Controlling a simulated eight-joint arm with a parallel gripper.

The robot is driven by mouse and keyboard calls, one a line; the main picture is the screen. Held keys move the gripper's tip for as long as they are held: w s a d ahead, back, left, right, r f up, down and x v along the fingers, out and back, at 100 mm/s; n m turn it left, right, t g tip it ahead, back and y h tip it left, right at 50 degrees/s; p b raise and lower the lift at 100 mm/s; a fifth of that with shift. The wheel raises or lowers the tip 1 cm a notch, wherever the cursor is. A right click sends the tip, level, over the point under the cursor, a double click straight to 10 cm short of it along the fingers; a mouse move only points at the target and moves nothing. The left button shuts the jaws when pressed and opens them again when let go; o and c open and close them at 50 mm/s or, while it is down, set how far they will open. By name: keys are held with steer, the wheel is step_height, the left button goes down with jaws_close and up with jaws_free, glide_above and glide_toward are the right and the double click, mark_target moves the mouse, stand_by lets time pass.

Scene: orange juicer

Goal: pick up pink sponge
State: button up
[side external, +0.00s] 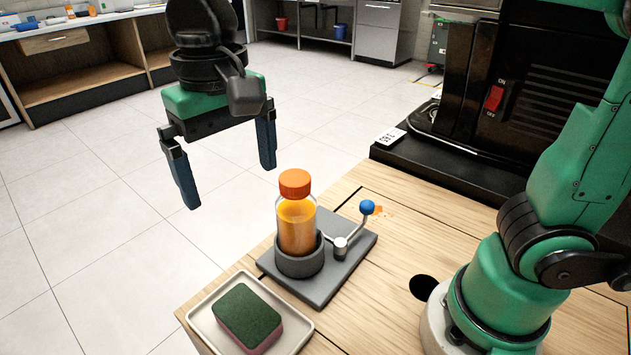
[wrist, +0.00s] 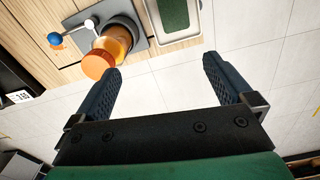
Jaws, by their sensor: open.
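The pink sponge (side external: 249,317) has a dark green top and a pink lower side. It lies flat in a pale tray (side external: 298,332) at the front corner of the wooden table. In the wrist view the sponge's green top (wrist: 173,13) shows at the upper edge, partly cut off, inside the tray (wrist: 155,20). My gripper (side external: 229,188) is open and empty, its two blue fingers pointing down. It is raised, behind the bottle and apart from the sponge. In the wrist view the open fingers (wrist: 160,70) have only floor tiles between them.
A bottle of orange juice (side external: 297,226) with an orange cap stands in a grey holder (side external: 330,285) beside the tray. A lever with a blue knob (side external: 367,207) rises from the holder's base. A black machine (side external: 500,100) stands at the back right. A dark round hole (side external: 424,288) is in the tabletop.

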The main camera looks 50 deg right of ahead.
steer(key=a+n, duration=0.1)
steer(key=a, duration=0.2)
glide_above(242, 309)
step_height(242, 309, down, 15)
steer(key=shift+f, duration=3.05)
steer(key=c, duration=1.2)
steer(key=shift+o, duration=0.2)
steer(key=shift+r, duration=0.1)
step_height(242, 309, up, 20)
